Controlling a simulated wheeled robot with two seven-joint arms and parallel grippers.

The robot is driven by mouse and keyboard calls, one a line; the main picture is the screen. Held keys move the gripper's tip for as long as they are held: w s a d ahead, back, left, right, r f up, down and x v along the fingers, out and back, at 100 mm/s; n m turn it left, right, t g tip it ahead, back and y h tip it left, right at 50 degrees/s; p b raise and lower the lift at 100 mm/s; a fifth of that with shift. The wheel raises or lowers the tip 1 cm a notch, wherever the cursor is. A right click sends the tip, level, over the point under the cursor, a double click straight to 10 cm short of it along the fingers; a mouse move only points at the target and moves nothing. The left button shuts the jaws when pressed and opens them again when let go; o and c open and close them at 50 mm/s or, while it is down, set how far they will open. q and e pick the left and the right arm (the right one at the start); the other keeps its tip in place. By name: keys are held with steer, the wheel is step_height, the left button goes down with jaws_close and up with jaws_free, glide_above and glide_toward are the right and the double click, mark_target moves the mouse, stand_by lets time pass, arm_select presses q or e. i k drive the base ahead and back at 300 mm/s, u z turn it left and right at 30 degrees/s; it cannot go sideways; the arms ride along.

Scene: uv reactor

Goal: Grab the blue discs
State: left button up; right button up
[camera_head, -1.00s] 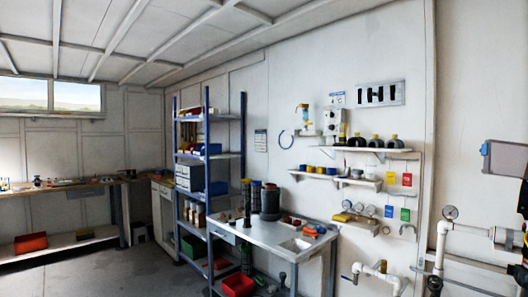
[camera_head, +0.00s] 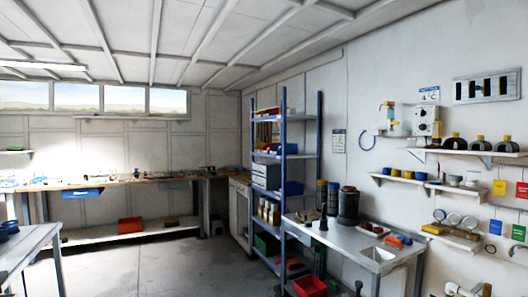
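Small dark blue round pieces (camera_head: 9,227), which look like discs, sit on the grey table (camera_head: 28,241) at the left edge. They are partly cut off by the picture's edge, so their number and exact shape cannot be told. Small blue and yellow round items (camera_head: 408,174) stand on a wall shelf at the right. Neither of my grippers is in view.
A steel workbench (camera_head: 345,242) with a dark canister (camera_head: 348,206) stands at the right against the wall, beside a blue-post shelf rack (camera_head: 283,180). A long wooden counter (camera_head: 130,181) runs along the back. The grey floor (camera_head: 170,270) in the middle is clear.

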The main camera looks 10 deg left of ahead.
mark_target(386, 170)
steer(key=u, duration=0.3)
steer(key=i, duration=3.6)
steer(key=z, duration=1.15)
